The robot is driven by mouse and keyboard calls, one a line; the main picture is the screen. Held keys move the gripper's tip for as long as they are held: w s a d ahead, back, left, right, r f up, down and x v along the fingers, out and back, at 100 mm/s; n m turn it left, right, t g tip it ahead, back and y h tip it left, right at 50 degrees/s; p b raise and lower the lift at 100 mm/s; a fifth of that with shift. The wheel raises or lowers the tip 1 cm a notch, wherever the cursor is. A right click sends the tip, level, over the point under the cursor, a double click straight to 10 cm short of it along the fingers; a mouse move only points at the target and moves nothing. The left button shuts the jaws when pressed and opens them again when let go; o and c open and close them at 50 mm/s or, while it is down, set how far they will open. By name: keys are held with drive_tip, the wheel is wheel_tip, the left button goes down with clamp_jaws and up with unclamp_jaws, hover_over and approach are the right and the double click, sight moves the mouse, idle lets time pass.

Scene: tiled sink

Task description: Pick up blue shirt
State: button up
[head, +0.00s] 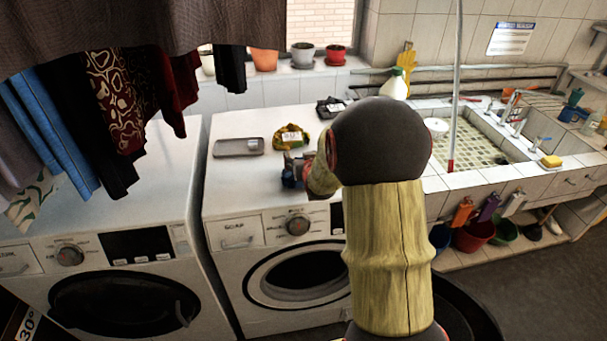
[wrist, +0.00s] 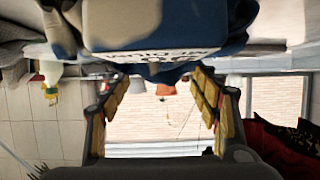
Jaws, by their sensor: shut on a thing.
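My gripper (head: 293,170) is above the top of the middle washing machine, partly hidden behind my own arm. In the wrist view, its yellow-padded fingers (wrist: 163,100) stand apart at either side. A blue thing (head: 289,181) with pale parts is at the fingers. Blue cloth (head: 48,125) hangs among dark garments at the left, well away from my gripper. I cannot tell which of these is the shirt.
A grey tray (head: 238,147) and a yellow-green packet (head: 291,137) lie on the washing machine (head: 222,190). Another washing machine (head: 150,180) stands left. A white bottle (head: 395,84) and tiled sink (head: 485,150) are right. Hanging clothes crowd the upper left.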

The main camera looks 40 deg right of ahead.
drive_tip(key=c, duration=1)
drive_tip(key=shift+r, duration=0.15)
